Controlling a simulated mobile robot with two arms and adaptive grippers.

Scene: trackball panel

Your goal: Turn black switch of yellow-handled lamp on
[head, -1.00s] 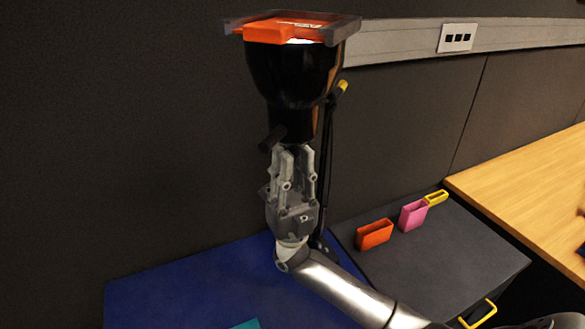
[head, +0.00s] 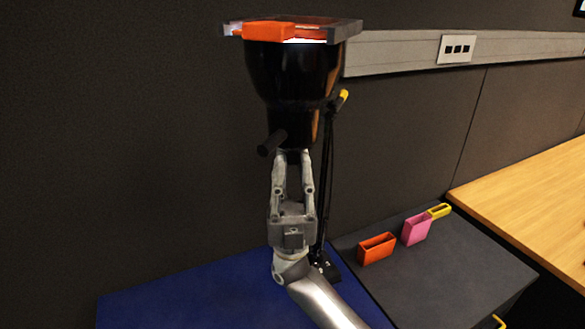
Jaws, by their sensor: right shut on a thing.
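A lamp with a large black shade (head: 292,85) stands in the middle of the head view, its wide end facing up. A thin black stand (head: 328,190) with a yellow end piece (head: 343,97) rises behind it from a dark base. A short black cylindrical knob (head: 272,143), possibly the switch, sticks out to the left from the shade's narrow lower end. My right gripper (head: 293,157) points up, shut on the lamp's narrow lower end just below the knob. The fingertips' contact is partly hidden in shadow. My left gripper is not in view.
An orange and grey frame (head: 270,31) lies across the shade's top, with a bright white strip at its edge. Orange (head: 377,248) and pink (head: 417,229) open boxes and a yellow loop (head: 440,210) lie on the dark panel at right.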

